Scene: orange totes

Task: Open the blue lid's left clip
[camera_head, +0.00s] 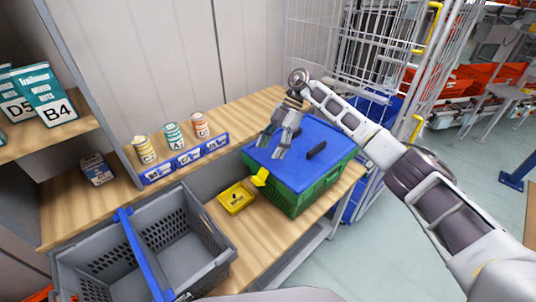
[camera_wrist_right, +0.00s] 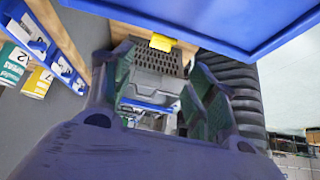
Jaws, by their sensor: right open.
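A green tote (camera_head: 318,190) with a blue lid (camera_head: 325,136) stands on the wooden table. A yellow clip (camera_head: 260,177) sits on the tote's left side at the lid's edge; I cannot tell how firmly it is latched. My right gripper (camera_head: 281,143) is open and empty over the left part of the lid, pointing down, up and behind the clip in the picture. The right wrist view shows its two spread fingers (camera_wrist_right: 160,95), with nothing held between them. There a yellow patch (camera_wrist_right: 161,42) shows beyond the fingers; I cannot tell whether it is the clip. My left gripper is not in view.
A yellow box (camera_head: 237,197) lies left of the tote. A grey crate with a blue handle (camera_head: 185,215) stands at the front left. Several cans (camera_head: 173,136) stand behind a blue label rail (camera_head: 185,160). A wire cage (camera_head: 330,45) stands behind. Open floor lies right.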

